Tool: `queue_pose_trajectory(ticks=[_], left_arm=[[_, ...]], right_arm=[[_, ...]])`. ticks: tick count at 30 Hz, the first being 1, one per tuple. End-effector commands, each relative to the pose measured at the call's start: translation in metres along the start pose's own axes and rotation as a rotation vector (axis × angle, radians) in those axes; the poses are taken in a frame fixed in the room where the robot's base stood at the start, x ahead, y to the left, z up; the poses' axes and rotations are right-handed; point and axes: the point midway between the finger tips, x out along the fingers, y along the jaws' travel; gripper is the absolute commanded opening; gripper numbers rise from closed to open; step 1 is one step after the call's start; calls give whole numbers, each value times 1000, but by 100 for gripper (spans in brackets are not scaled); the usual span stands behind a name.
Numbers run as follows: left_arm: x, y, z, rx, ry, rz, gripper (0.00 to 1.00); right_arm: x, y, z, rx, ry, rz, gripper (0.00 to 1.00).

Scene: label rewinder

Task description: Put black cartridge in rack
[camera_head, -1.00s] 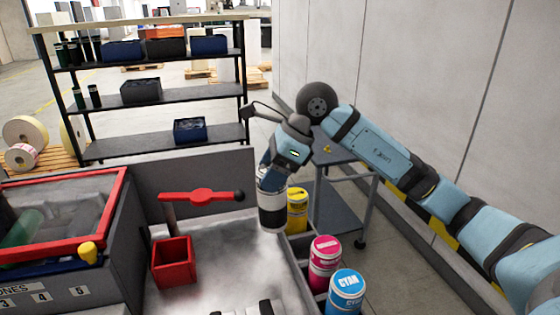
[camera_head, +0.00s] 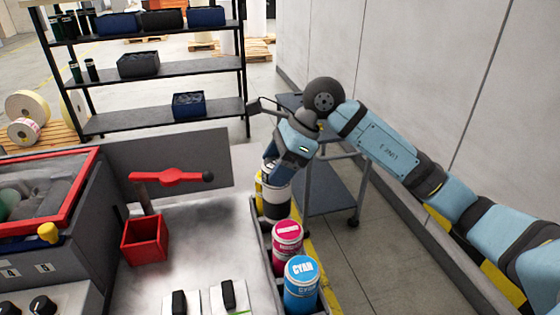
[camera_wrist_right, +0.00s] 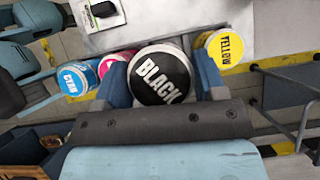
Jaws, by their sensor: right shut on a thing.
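The black cartridge (camera_head: 277,204), a white cylinder with a dark band, is held upright by my right gripper (camera_head: 280,180). In the right wrist view its black lid reads BLACK (camera_wrist_right: 160,79), with a finger on each side. It is above or at the rack (camera_head: 267,262) on the machine's right side, between the yellow cartridge (camera_head: 258,188) and the magenta cartridge (camera_head: 287,237). Whether its bottom touches the rack is hidden. The cyan cartridge (camera_head: 301,281) stands nearest in the rack. My left gripper is not in view.
A red open box (camera_head: 145,240) and a red lever (camera_head: 180,176) are on the metal machine top. A grey cart (camera_head: 330,187) stands behind the rack, near the wall. Shelving (camera_head: 150,98) stands at the back left. The floor right of the rack is clear.

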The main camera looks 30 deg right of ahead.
Motion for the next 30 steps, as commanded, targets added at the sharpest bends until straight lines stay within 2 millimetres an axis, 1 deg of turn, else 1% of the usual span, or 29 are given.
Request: queue_pose_trajectory(ticks=[8, 24, 27, 30], left_arm=[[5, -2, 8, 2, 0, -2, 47], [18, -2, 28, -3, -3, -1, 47], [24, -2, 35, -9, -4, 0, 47], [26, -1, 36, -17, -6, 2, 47]], right_arm=[[14, 0, -9, 2, -1, 0, 13], [59, 0, -38, 2, -1, 0, 13], [68, 0, -45, 1, 0, -2, 13], [73, 0, -48, 1, -1, -2, 13]])
